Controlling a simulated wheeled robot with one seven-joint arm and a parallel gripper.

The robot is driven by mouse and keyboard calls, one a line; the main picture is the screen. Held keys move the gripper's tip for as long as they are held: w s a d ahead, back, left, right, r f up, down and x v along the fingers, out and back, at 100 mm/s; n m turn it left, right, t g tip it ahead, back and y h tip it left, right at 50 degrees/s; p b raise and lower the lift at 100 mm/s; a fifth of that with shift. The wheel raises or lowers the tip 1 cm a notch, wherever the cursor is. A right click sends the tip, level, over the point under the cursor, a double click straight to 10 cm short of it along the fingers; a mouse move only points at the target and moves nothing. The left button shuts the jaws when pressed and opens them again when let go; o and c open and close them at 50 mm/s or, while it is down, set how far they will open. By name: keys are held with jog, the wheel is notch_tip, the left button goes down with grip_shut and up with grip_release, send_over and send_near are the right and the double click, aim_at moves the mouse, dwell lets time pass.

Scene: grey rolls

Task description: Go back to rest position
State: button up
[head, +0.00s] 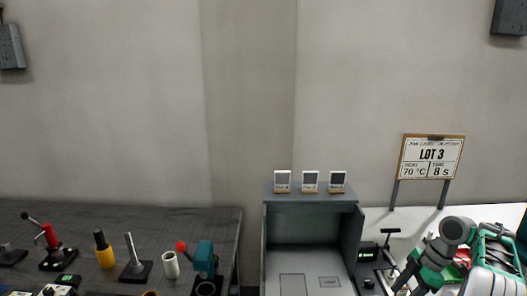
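My arm shows at the lower right, with a round grey joint above a green section. Its end, which looks like my gripper (406,277), points down and to the left beside the grey open-fronted cabinet. The fingers are small, dark and partly cut off by the bottom edge, so I cannot tell whether they are open or shut. I see nothing clearly held in them.
The open-fronted grey cabinet (313,198) stands at the centre with three small cards on top. A dark table (130,222) at left holds several tools and a white roll (171,265). A LOT 3 sign (431,157) stands at right on a white surface (395,217).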

jog(key=a+r+m+t+h, duration=0.1)
jog(key=a+r+m, duration=0.35)
jog(key=a, duration=0.55)
jog(key=a+r+m+h, duration=0.1)
jog(key=a+r+m, duration=0.3)
jog(key=a, duration=0.5)
jog(key=s+a+f+m+t+h, duration=0.1)
jog(key=s+a+m, duration=0.2)
jog(key=s, duration=0.5)
jog(key=s+a+f+m+h, duration=0.1)
jog(key=s+a+m, duration=0.3)
jog(key=s, duration=0.4)
jog(key=shift+s+a+f+t, duration=0.15)
jog(key=shift+s+t, duration=0.2)
jog(key=shift+t, duration=0.05)
